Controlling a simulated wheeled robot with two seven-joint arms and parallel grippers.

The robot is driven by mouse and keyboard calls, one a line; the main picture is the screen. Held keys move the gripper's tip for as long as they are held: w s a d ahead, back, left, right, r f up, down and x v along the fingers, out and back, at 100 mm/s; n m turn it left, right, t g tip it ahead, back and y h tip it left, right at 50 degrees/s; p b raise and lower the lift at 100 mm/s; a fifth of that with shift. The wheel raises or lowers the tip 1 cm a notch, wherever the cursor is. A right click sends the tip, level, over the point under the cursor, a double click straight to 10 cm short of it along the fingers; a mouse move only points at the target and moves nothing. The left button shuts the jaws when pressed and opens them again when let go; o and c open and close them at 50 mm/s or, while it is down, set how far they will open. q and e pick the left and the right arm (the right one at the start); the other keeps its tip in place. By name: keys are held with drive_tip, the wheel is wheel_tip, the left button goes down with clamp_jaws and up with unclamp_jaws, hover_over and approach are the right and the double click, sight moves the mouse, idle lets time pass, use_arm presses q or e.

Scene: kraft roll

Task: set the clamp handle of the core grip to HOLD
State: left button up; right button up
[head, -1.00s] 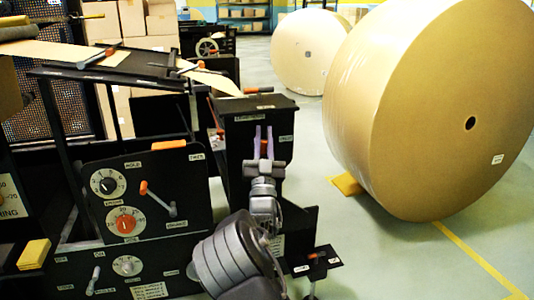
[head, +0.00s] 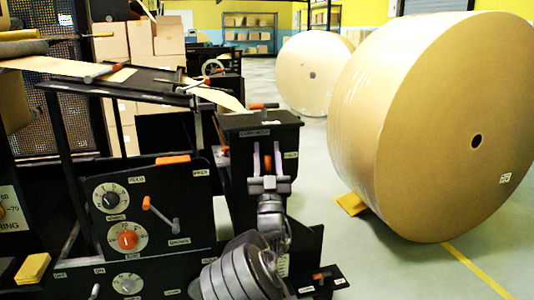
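The core grip is a black box (head: 235,160) right of centre, with a label strip on its upper front edge and a small label at the right of its face. Its orange-tipped clamp handle (head: 267,162) stands about upright on that face. My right gripper (head: 267,158) is in front of it, its two fingers pointing up on either side of the handle. The fingers look spread, with a narrow gap beside the handle; contact cannot be made out. The handle's lower part is hidden by the gripper. My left gripper is not in view.
A dial panel (head: 190,185) with another orange-ended lever (head: 160,215) stands left of my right arm. An orange-topped handle (head: 263,106) sits on the box. A large kraft roll (head: 430,130) stands on the floor at right. A low bracket (head: 322,278) lies right of my arm.

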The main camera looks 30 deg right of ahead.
sight(267, 168)
drive_tip(key=shift+s+a+f, duration=0.1)
drive_tip(key=shift+f, duration=0.15)
drive_tip(key=b+v, duration=0.4)
drive_tip(key=v, duration=0.2)
drive_tip(key=shift+f, duration=0.1)
drive_tip(key=shift+s+a+f, duration=0.2)
drive_tip(key=shift+s+f, duration=0.15)
drive_tip(key=shift+s, duration=0.1)
